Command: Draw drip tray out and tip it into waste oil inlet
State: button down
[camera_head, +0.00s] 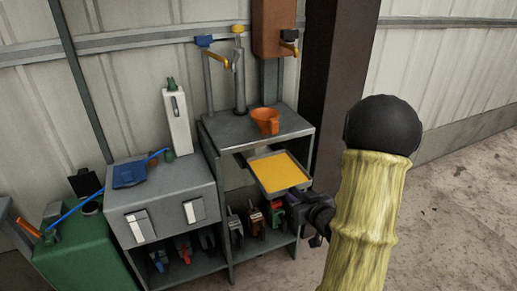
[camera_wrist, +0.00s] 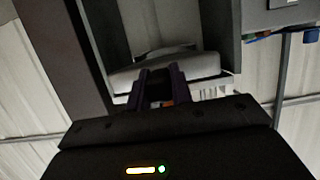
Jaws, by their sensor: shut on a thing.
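The drip tray (camera_head: 277,172) is a shallow grey tray with yellow oil in it. It juts out from the slot under the top of the grey cabinet and looks about level. My gripper (camera_head: 312,208) is at the tray's front right corner, shut on it. In the wrist view, my gripper's fingers (camera_wrist: 163,88) meet the pale front edge of the tray (camera_wrist: 190,68); the exact contact is dark. An orange funnel (camera_head: 265,121) stands on the cabinet top, above and behind the tray; it may be the waste oil inlet.
The grey cabinet (camera_head: 250,128) has a lower shelf with several small tools (camera_head: 255,220). A grey drawer unit (camera_head: 160,195) and a green container (camera_head: 85,250) stand left. A dark post (camera_head: 335,90) rises behind right. Taps (camera_head: 288,45) hang above. The floor at right is clear.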

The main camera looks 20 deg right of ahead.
jog(key=shift+s+b, duration=1.2)
jog(key=shift+b, duration=0.8)
dwell(1.4)
